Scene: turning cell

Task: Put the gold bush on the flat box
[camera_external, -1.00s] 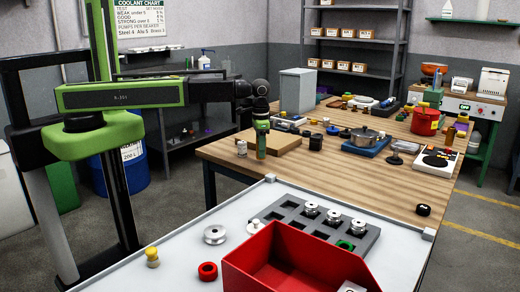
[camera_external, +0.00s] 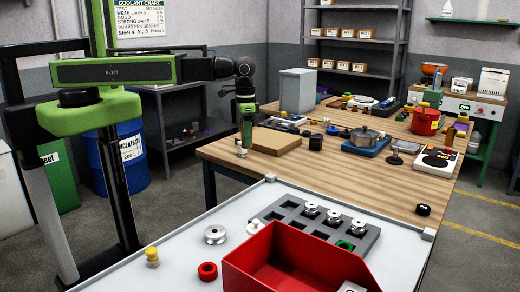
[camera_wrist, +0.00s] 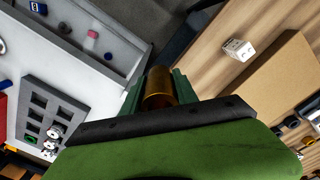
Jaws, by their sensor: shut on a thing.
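The gold bush (camera_wrist: 158,92) is held between the green fingers of my gripper (camera_wrist: 158,84) in the wrist view, with part of it hidden by the gripper body. My gripper (camera_external: 246,138) points down in the outside view, to the left of the flat box. I cannot make out the bush there. The flat box (camera_external: 278,141) is a low brown cardboard box on the wooden table, with a bare top. In the wrist view the flat box (camera_wrist: 275,85) lies to the right of the gripper, apart from the bush.
A small white labelled block (camera_wrist: 238,49) stands on the wooden table left of the box. A tall grey box (camera_external: 297,90) stands behind it. The white bench (camera_external: 180,262) in front carries a red bin (camera_external: 250,262) and a grey tray with sockets (camera_external: 290,213).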

